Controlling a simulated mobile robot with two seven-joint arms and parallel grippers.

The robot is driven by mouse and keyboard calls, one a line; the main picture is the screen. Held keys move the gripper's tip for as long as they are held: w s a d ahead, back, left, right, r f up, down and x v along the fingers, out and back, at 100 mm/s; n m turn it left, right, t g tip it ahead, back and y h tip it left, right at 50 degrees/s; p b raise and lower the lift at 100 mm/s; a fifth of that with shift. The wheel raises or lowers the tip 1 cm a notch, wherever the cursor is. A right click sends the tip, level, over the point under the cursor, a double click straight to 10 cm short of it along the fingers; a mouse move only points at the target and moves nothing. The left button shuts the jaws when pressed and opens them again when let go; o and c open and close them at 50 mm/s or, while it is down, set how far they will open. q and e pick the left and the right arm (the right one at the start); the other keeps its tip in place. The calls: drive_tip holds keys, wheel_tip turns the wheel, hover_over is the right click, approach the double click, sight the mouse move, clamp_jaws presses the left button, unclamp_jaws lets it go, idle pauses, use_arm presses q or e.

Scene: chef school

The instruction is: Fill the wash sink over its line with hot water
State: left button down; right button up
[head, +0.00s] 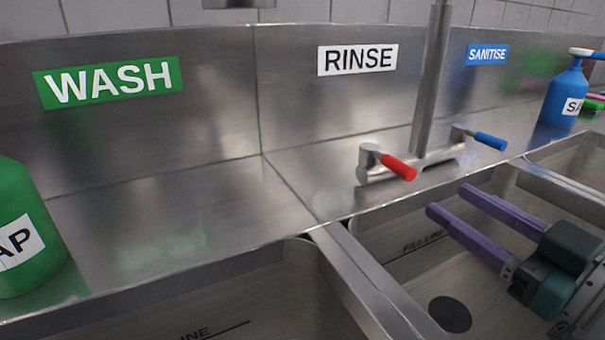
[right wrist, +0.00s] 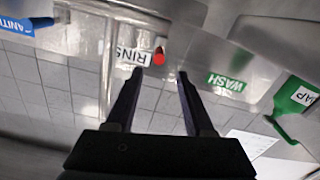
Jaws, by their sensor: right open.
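The wash sink (head: 205,312) shows at the bottom of the head view, below the green WASH sign (head: 108,82). Part of its fill line (head: 215,331) shows; I see no water in the visible part. The tap (head: 425,157) stands behind the rinse sink, with a red lever (head: 399,167) and a blue lever (head: 490,140). A metal end (head: 238,3), perhaps the spout, hangs at the top edge. My right gripper (head: 451,200) is open and empty over the rinse sink, apart from the levers. In the right wrist view the red lever (right wrist: 159,56) appears between the fingertips. My left gripper is not in view.
A green soap bottle (head: 22,225) stands at left. A blue sanitiser bottle (head: 566,97) stands at the back right. A metal divider (head: 365,280) separates the wash sink from the rinse sink (head: 400,275).

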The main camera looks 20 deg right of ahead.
sight(417, 178)
drive_tip(key=w, duration=0.9)
drive_tip(key=shift+w+a, duration=0.3)
drive_tip(key=shift+c, duration=0.2)
clamp_jaws()
drive_tip(key=shift+r, duration=0.1)
idle(0.7)
